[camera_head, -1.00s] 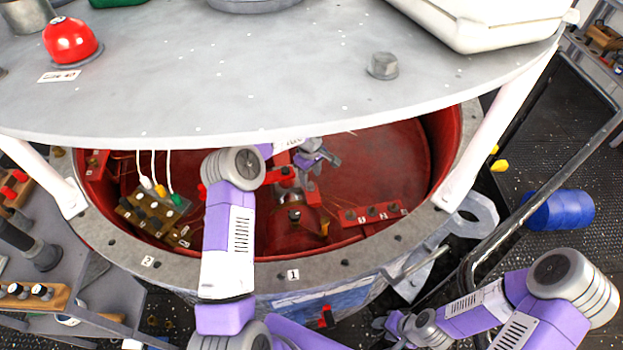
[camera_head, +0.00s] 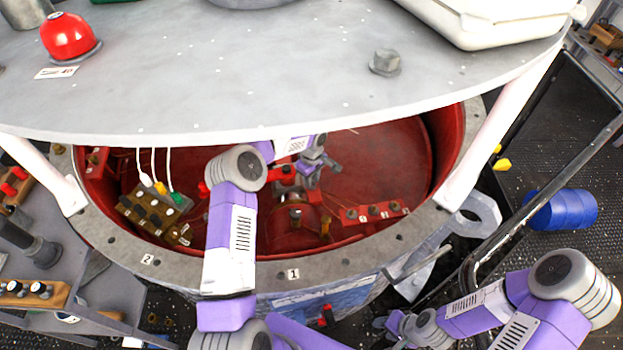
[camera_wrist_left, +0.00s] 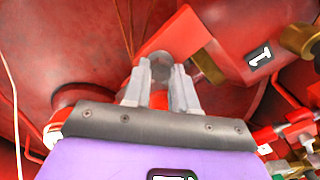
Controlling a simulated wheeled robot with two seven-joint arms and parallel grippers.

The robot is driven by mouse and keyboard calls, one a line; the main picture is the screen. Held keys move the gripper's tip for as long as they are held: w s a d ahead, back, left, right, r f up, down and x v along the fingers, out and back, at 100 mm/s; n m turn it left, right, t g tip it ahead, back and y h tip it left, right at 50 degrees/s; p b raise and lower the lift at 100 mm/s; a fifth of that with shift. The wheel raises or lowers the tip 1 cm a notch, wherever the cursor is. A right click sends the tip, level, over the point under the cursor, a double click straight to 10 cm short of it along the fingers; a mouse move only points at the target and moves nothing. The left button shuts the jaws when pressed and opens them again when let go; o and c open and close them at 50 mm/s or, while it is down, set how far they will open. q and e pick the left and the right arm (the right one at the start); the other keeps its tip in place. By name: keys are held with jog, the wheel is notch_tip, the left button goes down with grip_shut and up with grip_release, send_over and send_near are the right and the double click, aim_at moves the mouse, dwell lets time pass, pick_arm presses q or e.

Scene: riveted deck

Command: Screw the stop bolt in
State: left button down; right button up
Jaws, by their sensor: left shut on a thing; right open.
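My left gripper (camera_head: 312,180) is inside the red-lined drum, under the grey deck plate. In the left wrist view its two fingers (camera_wrist_left: 160,72) are shut on a small grey round-headed piece, seemingly the stop bolt (camera_wrist_left: 159,64). A red bracket (camera_wrist_left: 180,38) lies just beyond the fingertips. I cannot tell whether the bolt touches it. The bolt's shank is hidden, and in the head view the bolt cannot be made out. My right gripper (camera_head: 382,323) is open and empty, low outside the drum at the right.
The deck plate (camera_head: 250,90) overhangs the drum, with white posts (camera_head: 495,130) at its sides. A block with cables (camera_head: 155,212) sits inside at the left, and a red numbered strip (camera_head: 372,212) inside at the right. A metal rail (camera_head: 530,200) stands near my right arm.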

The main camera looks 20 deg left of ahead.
pick_arm(q)
jog(key=shift+m, duration=0.4)
